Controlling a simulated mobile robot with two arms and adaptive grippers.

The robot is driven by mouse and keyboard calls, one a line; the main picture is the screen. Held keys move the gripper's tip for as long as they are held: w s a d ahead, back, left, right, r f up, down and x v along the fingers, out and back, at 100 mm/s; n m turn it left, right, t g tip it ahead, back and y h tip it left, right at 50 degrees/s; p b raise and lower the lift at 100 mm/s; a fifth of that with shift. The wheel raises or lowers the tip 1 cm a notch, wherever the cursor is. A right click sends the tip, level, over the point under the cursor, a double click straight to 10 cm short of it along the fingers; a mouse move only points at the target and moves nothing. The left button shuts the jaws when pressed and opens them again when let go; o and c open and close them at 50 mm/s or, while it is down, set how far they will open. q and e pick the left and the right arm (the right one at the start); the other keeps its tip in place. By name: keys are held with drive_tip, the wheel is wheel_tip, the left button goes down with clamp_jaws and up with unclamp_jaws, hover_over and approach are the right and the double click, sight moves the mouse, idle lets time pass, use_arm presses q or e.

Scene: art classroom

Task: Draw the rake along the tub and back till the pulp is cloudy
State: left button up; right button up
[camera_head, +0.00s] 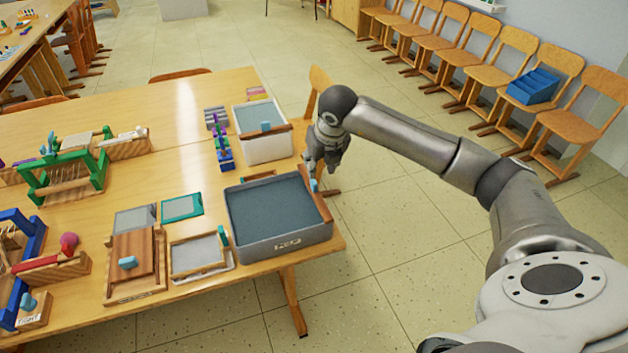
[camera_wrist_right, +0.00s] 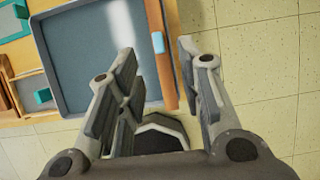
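The grey tub (camera_head: 330,232), labelled PULP, stands at the table's front right corner and holds a flat, dark blue-grey surface. The rake (camera_head: 316,197) is a wooden bar with a light blue knob, lying along the tub's right rim. In the right wrist view the rake (camera_wrist_right: 158,75) and its blue knob show beyond my fingers, in line with the gap between them. My right gripper (camera_head: 326,167) is open and empty, close above and behind the knob in the head view. Contact with the rake cannot be made out. My left gripper is out of view.
A white tub (camera_head: 268,149) with a similar wooden bar stands behind. A framed screen (camera_head: 200,257) and a wooden board with a blue knob (camera_head: 135,262) lie to the left. Presses and racks fill the left side. Open floor lies right of the table, with chairs along the wall.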

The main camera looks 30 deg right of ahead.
sight(314, 181)
drive_tip(key=p+x, duration=0.1)
drive_tip(key=x, duration=0.9)
drive_tip(key=shift+a+f+p, duration=0.1)
drive_tip(key=shift+a+p, duration=0.05)
drive_tip(key=shift+p, duration=0.15)
drive_tip(key=shift+c, duration=0.3)
clamp_jaws()
